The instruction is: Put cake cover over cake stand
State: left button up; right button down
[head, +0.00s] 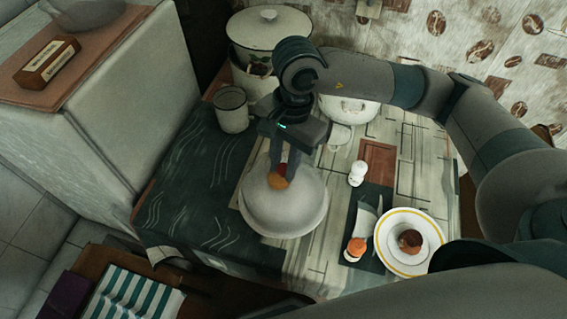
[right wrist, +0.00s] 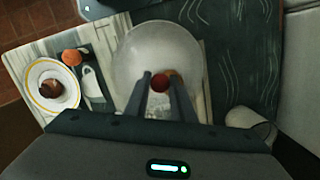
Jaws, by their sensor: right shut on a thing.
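The cake cover (head: 284,212) is a pale grey dome with a red and orange knob (head: 278,181). My right gripper (head: 283,168) comes down from above and is shut on this knob. The right wrist view shows the dome (right wrist: 135,55) beyond the two fingers (right wrist: 160,84), with the red knob between them. A white plate with a yellow ring (head: 384,246), bearing a small brown cake (head: 410,240), is to the right of the cover. I cannot tell whether it is the cake stand; no other stand shows. Whether the cover touches the table is unclear. My left gripper is not in view.
A white mug (head: 231,112), a large lidded pot (head: 268,38) and a white pot (head: 347,110) stand at the back. A white shaker (head: 357,173) and an orange-topped shaker (head: 354,250) stand between cover and plate. A striped cloth (head: 130,298) is at the front left.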

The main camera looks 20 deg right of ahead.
jog(key=shift+s+d+f+b, duration=0.2)
jog(key=shift+d+f+b, duration=0.15)
jog(key=shift+b, duration=0.25)
jog(key=c, duration=0.9)
grip_release()
jog(key=shift+c, duration=0.2)
jog(key=shift+r, duration=0.15)
jog(key=shift+w+a+r+p, duration=0.15)
jog(key=shift+r+p, duration=0.3)
jog(key=shift+r, duration=0.9)
jog(key=shift+w+a+r+p, duration=0.1)
jog(key=shift+a+r+p, duration=0.25)
jog(key=shift+r, duration=1)
jog(key=shift+d+r+p, duration=0.15)
jog(key=shift+r+p, duration=0.25)
jog(key=shift+r, duration=0.5)
